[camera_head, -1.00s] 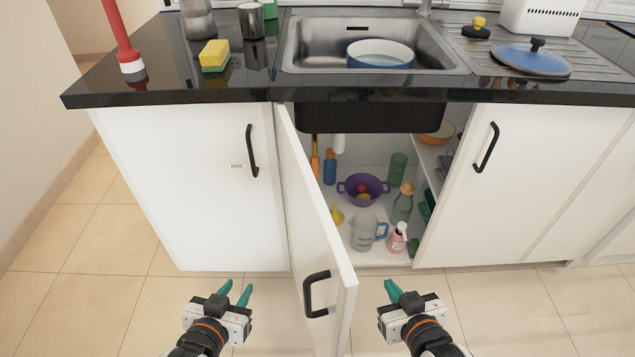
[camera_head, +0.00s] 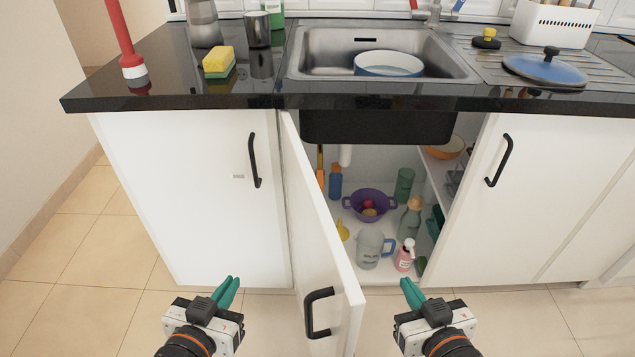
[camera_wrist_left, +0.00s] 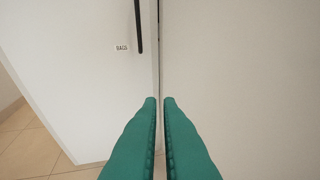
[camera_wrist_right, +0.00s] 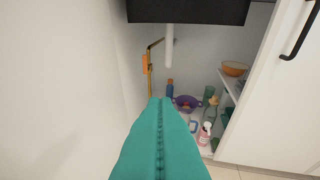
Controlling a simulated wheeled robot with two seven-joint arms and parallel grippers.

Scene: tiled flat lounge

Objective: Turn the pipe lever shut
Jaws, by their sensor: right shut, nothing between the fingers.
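The pipe lever is an orange handle (camera_wrist_right: 146,65) on a thin yellow pipe at the back of the open sink cupboard in the right wrist view. In the head view the orange part (camera_head: 320,168) shows only partly, beside the open door's edge. My left gripper (camera_head: 232,283) is in front of the left cupboard, left of the open door, its green fingers close together with a narrow gap (camera_wrist_left: 159,101). My right gripper (camera_head: 412,286) is right of the door, outside the cupboard, fingers shut together (camera_wrist_right: 160,100) and empty. Neither gripper touches the lever.
The white open door (camera_head: 322,240) juts out between my grippers. A white drain pipe (camera_wrist_right: 169,45) hangs under the black sink bowl (camera_head: 375,127). A purple colander (camera_head: 370,205), grey jug (camera_head: 370,248) and pink bottle (camera_head: 405,255) stand on the cupboard floor. A shelf is at right.

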